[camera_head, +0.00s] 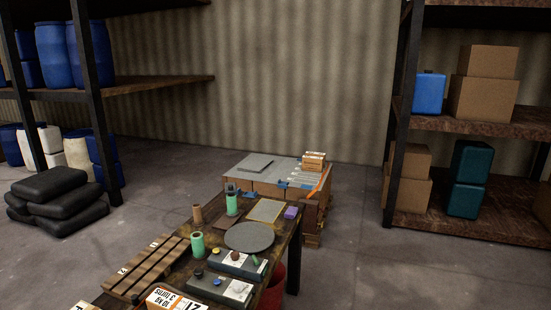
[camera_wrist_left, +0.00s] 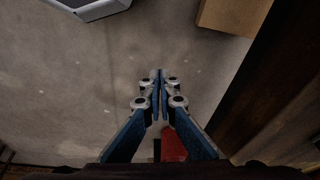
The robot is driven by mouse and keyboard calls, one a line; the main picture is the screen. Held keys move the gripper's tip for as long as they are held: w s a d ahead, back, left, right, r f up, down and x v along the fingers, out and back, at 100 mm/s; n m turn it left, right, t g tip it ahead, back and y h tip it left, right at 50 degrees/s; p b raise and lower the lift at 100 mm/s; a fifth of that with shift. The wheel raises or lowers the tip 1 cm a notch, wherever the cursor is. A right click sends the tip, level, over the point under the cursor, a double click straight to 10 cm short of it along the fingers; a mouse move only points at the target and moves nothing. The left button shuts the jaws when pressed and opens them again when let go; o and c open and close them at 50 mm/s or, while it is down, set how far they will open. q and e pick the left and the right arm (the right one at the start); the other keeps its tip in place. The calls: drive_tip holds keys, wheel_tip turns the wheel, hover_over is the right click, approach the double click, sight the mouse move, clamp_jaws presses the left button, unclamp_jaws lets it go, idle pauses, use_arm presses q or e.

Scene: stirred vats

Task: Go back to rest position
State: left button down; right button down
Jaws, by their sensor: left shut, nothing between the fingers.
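My left gripper (camera_wrist_left: 159,78) shows in the left wrist view with its two blue fingers closed together and nothing between them. It hangs over the grey concrete floor (camera_wrist_left: 80,105). A red object (camera_wrist_left: 174,145) shows below and behind the fingers, partly hidden by them. Neither gripper shows in the head view. The work table (camera_head: 287,245) stands in the lower middle of the head view, with green cylinders (camera_head: 233,205), a round grey plate (camera_head: 249,237) and two dark control boxes (camera_head: 221,289) on it.
A second, lower bench (camera_head: 240,177) stands behind the table with a small crate (camera_head: 314,161) on it. Shelving with cartons (camera_head: 484,98) is at the right; black sacks (camera_head: 55,195) lie on the floor at the left.

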use_arm(q)
drive_tip(key=s+a+f+b, duration=0.1)
drive_tip(key=s+f+b, duration=0.1)
drive_tip(key=s+f, duration=0.7)
drive_tip(key=s+a+f+g+b, duration=0.1)
drive_tip(key=s+a+f+b, duration=0.1)
drive_tip(key=s+f, duration=0.8)
wheel_tip(320, 180, down, 8)
drive_tip(key=shift+a+r+g+b, duration=0.15)
drive_tip(key=shift+g+b, duration=0.15)
drive_tip(key=shift+b, duration=0.4)
